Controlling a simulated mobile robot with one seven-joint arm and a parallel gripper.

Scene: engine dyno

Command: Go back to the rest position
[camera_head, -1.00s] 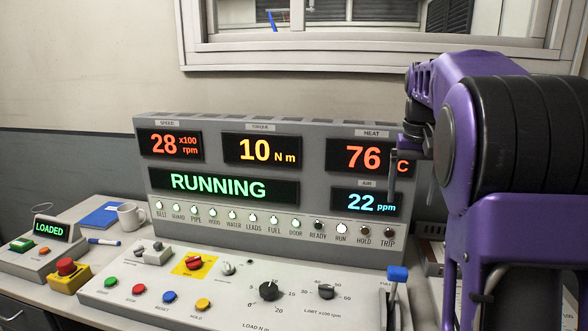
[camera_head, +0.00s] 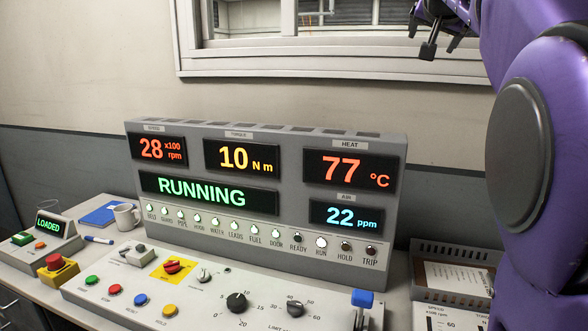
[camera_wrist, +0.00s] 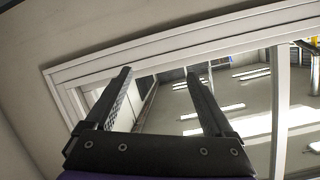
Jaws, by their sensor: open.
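My gripper (camera_wrist: 160,95) is open and empty in the wrist view, its two dark fingers apart in front of the window. In the head view my gripper (camera_head: 430,30) is at the top right, raised above the display console and in front of the window; only part of it shows there. My purple arm fills the right side of that view. The display console (camera_head: 260,215) reads RUNNING, 28 x100 rpm, 10 N m, 77 °C and 22 ppm. Nothing is between the fingers.
The control panel (camera_head: 205,300) has buttons, knobs and a blue-topped lever (camera_head: 362,300). A red stop button (camera_head: 56,263), a LOADED box (camera_head: 48,226) and a white mug (camera_head: 127,215) stand at left. A paper tray (camera_head: 455,270) lies at right. The window frame (camera_head: 300,68) is behind my gripper.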

